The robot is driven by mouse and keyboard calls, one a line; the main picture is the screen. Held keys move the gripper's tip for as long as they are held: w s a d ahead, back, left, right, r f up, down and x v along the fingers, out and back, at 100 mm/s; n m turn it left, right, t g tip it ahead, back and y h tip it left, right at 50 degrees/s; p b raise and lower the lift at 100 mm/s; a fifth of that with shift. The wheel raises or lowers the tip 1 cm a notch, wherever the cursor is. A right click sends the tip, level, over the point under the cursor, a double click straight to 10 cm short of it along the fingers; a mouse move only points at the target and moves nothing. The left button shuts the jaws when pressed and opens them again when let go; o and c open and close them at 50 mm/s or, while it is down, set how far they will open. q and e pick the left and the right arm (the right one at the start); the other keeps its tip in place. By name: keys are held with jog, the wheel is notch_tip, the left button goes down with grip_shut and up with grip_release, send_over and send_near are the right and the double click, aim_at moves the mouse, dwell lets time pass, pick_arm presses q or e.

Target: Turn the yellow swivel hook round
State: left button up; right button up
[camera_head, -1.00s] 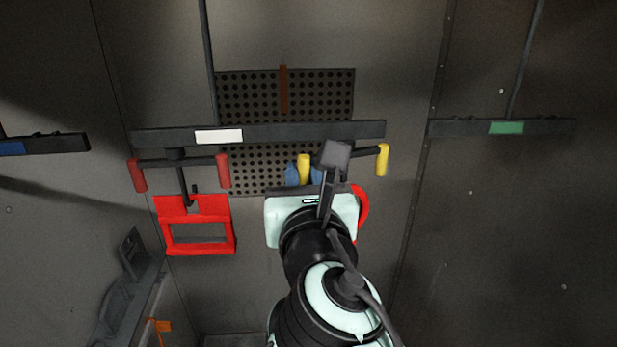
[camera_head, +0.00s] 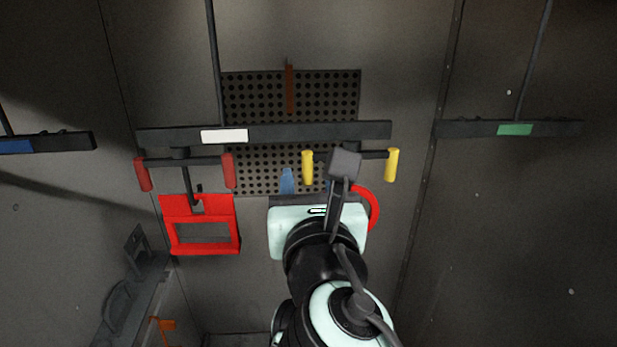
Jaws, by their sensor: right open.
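The yellow swivel hook is a dark crossbar under the right part of the white-labelled bar, with a left yellow grip (camera_head: 307,167) and a right yellow grip (camera_head: 392,164). My right gripper (camera_head: 308,179) is open, its blue fingers spread to either side of the left yellow grip with visible gaps. Whether the grip sits between the fingers in depth or behind them I cannot tell. My right arm's dark link hides the crossbar's middle and stem. A red curved part (camera_head: 373,208) shows beside my gripper; the rest of it is hidden. My left gripper is out of view.
The white-labelled bar (camera_head: 280,132) spans above. A red-gripped swivel hook (camera_head: 228,170) at left carries a red frame (camera_head: 238,222). A perforated panel (camera_head: 250,95) is behind. Bars with a green label (camera_head: 515,130) and a blue label (camera_head: 15,146) hang at the sides.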

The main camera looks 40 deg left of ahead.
jog(key=v, duration=0.6)
jog(key=shift+s+b, duration=0.15)
jog(key=shift+b, duration=0.25)
